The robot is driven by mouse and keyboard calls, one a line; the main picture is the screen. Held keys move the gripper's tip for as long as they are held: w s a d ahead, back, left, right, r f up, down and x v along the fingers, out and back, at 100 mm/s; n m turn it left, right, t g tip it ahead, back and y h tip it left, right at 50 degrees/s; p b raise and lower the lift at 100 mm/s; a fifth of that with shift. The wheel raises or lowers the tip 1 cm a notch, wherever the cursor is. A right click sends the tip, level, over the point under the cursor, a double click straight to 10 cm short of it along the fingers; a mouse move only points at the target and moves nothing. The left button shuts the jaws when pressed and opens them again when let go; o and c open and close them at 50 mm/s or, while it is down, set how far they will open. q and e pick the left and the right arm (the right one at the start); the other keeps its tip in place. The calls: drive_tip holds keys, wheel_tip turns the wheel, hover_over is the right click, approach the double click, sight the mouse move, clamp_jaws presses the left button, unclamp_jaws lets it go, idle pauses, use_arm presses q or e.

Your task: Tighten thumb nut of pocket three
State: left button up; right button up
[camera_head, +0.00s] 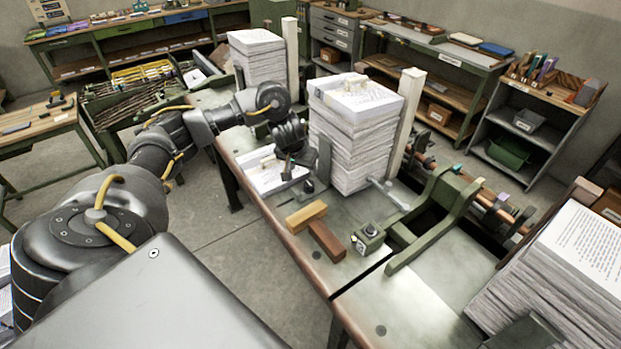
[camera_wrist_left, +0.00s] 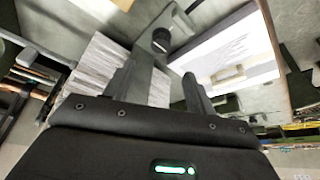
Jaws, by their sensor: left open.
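My left gripper (camera_head: 291,163) is low over the bench, beside the tall middle paper stack (camera_head: 350,140). In the left wrist view its two fingers (camera_wrist_left: 166,78) are apart with nothing held between them. A dark round thumb nut (camera_head: 308,186) sits at the foot of a grey upright plate (camera_head: 324,158) by that stack. In the wrist view the nut (camera_wrist_left: 161,40) shows on a grey metal bracket, beyond the fingers and apart from them. No pocket number is readable. My right gripper is not in view.
A white tray with papers (camera_head: 262,180) lies left of the gripper. Wooden blocks (camera_head: 318,230) and a small green block with a dark knob (camera_head: 370,235) stand nearer on the bench. A green frame (camera_head: 437,215) and another paper stack (camera_head: 560,270) are to the right.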

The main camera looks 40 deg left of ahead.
use_arm(q)
drive_tip(key=b, duration=0.2)
approach(308, 183)
drive_tip(key=f, duration=0.2)
drive_tip(key=shift+w+d+f, duration=0.15)
drive_tip(key=shift+w+f, duration=0.05)
drive_tip(key=shift+f, duration=0.1)
drive_tip(key=x, duration=0.4)
drive_tip(key=shift+w+r, duration=0.15)
drive_tip(key=shift+w, duration=0.05)
drive_tip(key=shift+w+f, duration=0.15)
drive_tip(key=shift+f, duration=0.45)
drive_tip(key=shift+w+a+f, duration=0.15)
drive_tip(key=shift+a+f, duration=0.05)
drive_tip(key=c, duration=1)
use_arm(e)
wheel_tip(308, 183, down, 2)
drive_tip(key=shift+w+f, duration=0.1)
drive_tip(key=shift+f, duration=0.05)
